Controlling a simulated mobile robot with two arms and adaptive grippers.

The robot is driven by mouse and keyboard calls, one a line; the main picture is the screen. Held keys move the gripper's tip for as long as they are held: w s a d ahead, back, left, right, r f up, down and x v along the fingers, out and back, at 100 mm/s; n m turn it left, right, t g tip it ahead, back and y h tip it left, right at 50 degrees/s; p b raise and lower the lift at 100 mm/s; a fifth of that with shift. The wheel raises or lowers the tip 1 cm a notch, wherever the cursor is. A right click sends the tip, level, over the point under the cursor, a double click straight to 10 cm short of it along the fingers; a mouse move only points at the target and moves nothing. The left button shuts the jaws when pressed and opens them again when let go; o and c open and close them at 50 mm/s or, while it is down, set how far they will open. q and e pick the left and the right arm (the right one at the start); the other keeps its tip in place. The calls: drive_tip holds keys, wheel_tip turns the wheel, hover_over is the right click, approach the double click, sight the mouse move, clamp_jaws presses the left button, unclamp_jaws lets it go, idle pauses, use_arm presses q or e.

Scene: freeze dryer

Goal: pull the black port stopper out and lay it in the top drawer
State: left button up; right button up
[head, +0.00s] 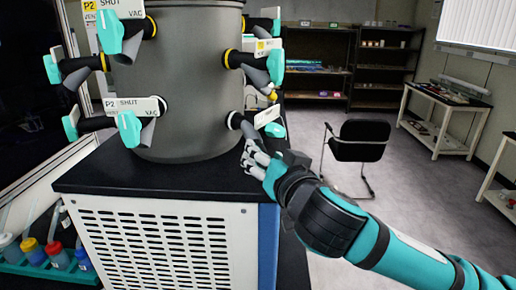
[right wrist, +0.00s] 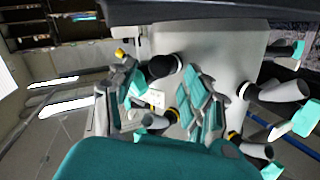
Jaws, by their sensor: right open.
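The grey drum of the freeze dryer (head: 190,85) carries several black ports with teal-handled valves. My right gripper (head: 256,158) is at the drum's lower right side, close to the lowest right port (head: 236,120). In the right wrist view my right gripper (right wrist: 160,105) is open, with its fingers spread. A dark round end (right wrist: 165,67) shows against the drum beyond the gap between the fingers; I cannot tell whether it is the black port stopper. No contact is clear. No top drawer can be made out. My left gripper is out of view.
The drum stands on a black-topped white cabinet (head: 165,240) with a vented front. Coloured-cap bottles (head: 55,255) stand in a teal rack at lower left. A black chair (head: 358,142), a side table (head: 450,98) and shelves (head: 382,62) are behind. Open floor lies to the right.

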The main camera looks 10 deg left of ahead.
sight(252, 128)
drive_tip(key=shift+x, duration=0.95)
drive_tip(key=shift+w+a+f, duration=0.15)
drive_tip(key=shift+w, duration=0.05)
drive_tip(key=shift+w+a, duration=0.1)
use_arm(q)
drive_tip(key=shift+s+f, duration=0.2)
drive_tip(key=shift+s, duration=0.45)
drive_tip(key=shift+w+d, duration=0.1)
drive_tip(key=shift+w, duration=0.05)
use_arm(e)
clamp_jaws()
